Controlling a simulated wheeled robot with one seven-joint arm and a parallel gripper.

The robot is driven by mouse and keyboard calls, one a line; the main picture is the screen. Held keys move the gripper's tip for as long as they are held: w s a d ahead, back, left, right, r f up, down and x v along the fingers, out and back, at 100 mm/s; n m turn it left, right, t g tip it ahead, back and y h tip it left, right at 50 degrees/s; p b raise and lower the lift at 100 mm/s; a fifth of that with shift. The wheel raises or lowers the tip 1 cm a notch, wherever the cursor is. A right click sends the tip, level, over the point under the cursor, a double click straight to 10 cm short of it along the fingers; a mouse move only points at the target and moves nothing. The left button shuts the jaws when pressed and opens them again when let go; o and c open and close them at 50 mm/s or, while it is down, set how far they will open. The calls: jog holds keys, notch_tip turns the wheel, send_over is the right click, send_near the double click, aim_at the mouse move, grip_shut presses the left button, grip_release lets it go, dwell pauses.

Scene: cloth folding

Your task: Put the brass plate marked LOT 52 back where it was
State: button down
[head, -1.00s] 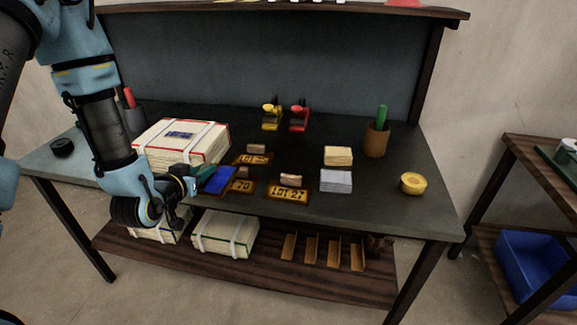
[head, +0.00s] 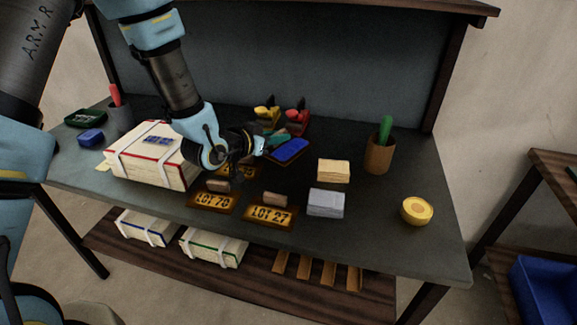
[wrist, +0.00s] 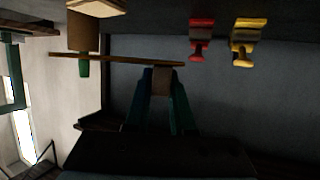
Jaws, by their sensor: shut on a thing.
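A strapped white box (head: 150,165) stands left on the dark bench (head: 385,225). A cream stack (head: 333,171), grey stack (head: 325,203), yellow roll (head: 417,211) and brown cup (head: 379,155) stand right. Yellow (wrist: 242,45) and red (wrist: 201,40) devices stand behind the held plate.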

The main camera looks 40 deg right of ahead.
jog(key=p, duration=0.2)
send_over(278, 177)
jog(key=f, duration=0.8)
jog(key=shift+d+f, duration=0.1)
jog(key=shift+d, duration=0.1)
jog(key=shift+f, duration=0.15)
jog(key=shift+f+b, duration=0.35)
jog(key=shift+b, duration=0.15)
jog(key=shift+f, duration=0.2)
jog(key=shift+a, duration=0.1)
jog(key=c, duration=0.8)
grip_release()
jog(key=shift+s+a+f, duration=0.1)
jog(key=shift+f, duration=0.05)
jog(key=shift+o, duration=0.2)
